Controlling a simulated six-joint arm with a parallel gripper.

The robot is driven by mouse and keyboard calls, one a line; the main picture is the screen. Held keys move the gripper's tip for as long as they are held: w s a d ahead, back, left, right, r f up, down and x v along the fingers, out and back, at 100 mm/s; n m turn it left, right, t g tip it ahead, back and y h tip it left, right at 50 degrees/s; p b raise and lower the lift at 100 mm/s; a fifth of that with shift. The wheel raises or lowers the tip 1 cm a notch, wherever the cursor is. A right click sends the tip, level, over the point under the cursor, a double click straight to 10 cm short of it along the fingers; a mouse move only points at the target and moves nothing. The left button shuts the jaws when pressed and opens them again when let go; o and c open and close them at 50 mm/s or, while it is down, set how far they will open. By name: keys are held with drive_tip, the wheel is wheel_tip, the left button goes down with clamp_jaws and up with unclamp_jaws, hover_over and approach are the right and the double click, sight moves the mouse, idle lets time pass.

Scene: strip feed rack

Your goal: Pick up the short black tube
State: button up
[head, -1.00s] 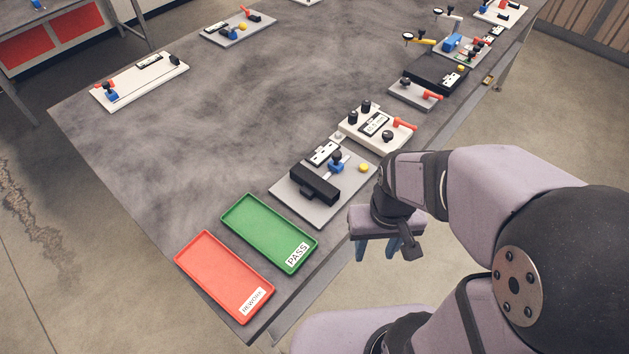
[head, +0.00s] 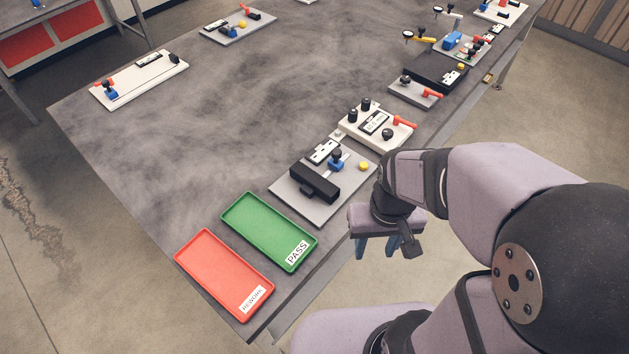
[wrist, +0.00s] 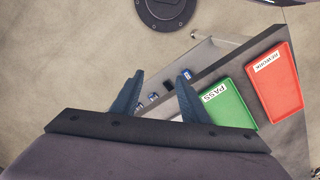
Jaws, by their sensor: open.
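My gripper (head: 376,248) hangs off the front edge of the table, right of the green tray, with its blue fingers apart and nothing between them. In the wrist view my gripper (wrist: 160,76) is open too. Beyond and between its fingers, small parts sit in a row on a grey strip: a blue-and-white part (wrist: 186,73), a dark square spot (wrist: 168,88), and small pale-blue and dark parts (wrist: 152,97). They are too small to tell whether one is a short black tube. I cannot make out that tube for certain in either view.
The green PASS tray (head: 225,218) and red REWORK tray (head: 186,264) lie empty at the table's near corner. A grey fixture with a black block (head: 314,184) stands beside them. More fixtures line the right edge. The middle of the table (head: 250,110) is clear.

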idle(0.4)
drive_tip(key=o, duration=0.3)
